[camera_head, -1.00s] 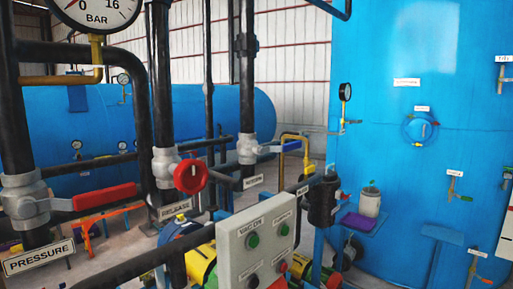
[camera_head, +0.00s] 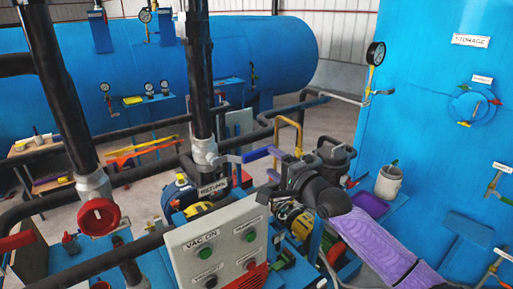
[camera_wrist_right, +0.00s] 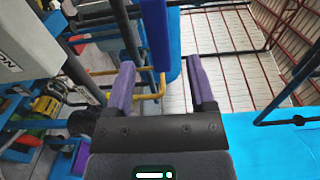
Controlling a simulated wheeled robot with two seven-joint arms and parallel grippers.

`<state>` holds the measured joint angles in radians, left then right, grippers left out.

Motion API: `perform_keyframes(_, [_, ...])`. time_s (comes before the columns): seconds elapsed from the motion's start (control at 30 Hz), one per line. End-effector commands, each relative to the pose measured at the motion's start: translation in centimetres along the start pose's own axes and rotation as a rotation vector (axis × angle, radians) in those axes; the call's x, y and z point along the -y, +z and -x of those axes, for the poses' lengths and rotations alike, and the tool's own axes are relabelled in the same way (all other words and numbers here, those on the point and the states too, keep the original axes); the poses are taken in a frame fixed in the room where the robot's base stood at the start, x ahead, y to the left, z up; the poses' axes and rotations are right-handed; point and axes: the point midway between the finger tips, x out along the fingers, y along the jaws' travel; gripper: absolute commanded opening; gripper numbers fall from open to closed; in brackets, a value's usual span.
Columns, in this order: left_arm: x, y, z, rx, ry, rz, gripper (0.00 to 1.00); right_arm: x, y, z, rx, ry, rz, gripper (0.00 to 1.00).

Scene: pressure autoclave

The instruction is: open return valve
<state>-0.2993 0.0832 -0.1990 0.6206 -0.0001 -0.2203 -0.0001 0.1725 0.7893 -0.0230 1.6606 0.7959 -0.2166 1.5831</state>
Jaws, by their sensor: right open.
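The return valve (camera_head: 205,152) is a grey body on a black vertical pipe, above the RETURN label (camera_head: 213,188). Its blue lever handle (camera_head: 231,158) points right, across the pipe. My right gripper (camera_head: 262,165), with purple fingers, is at the outer end of this handle. In the right wrist view the gripper (camera_wrist_right: 160,66) is open, and the blue handle (camera_wrist_right: 155,35) runs lengthwise ahead, its near end about between the fingertips. I cannot tell whether a finger touches it. My left gripper is not in view.
The control panel (camera_head: 218,247) with buttons stands just below the valve. A red wheel (camera_head: 99,215) is on the pipe to the left. The blue storage tank (camera_head: 430,110) rises at right.

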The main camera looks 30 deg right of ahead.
Motion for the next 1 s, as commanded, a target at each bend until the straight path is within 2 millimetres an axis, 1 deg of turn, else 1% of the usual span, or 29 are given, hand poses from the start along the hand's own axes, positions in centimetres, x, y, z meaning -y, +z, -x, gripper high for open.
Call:
perform_keyframes(0.03, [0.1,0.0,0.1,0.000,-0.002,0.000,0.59,0.3,-0.1,-1.2,-0.002,-0.004,0.002,0.71])
perform_keyframes(0.1, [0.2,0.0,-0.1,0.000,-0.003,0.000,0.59,0.1,-0.1,-2.6,-0.002,-0.002,0.001,0.71])
perform_keyframes(0.2, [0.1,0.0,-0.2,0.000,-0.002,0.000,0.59,0.0,-0.1,-4.2,-0.002,-0.001,0.003,0.71])
perform_keyframes(0.3, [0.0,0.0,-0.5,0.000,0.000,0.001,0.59,-0.1,0.0,-5.2,-0.001,0.000,0.002,0.71])
perform_keyframes(0.43, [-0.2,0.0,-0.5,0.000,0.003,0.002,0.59,0.0,-0.1,-5.9,-0.002,0.000,0.004,0.71])
perform_keyframes(0.7, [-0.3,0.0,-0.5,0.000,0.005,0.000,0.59,-0.1,-0.1,-6.0,-0.002,0.001,0.004,0.71])
perform_keyframes(0.77, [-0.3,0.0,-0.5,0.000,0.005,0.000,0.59,-0.1,-0.1,-6.0,-0.002,0.001,0.004,0.58])
perform_keyframes(0.8, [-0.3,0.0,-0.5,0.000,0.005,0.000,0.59,-0.1,-0.1,-6.0,-0.002,0.001,0.004,0.49])
perform_keyframes(0.97, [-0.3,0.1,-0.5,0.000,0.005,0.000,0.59,-0.1,-0.1,-6.0,-0.002,0.001,0.004,0.16])
perform_keyframes(1.0, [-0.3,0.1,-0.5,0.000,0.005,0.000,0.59,-0.1,-0.1,-6.0,-0.002,0.001,0.004,0.07])
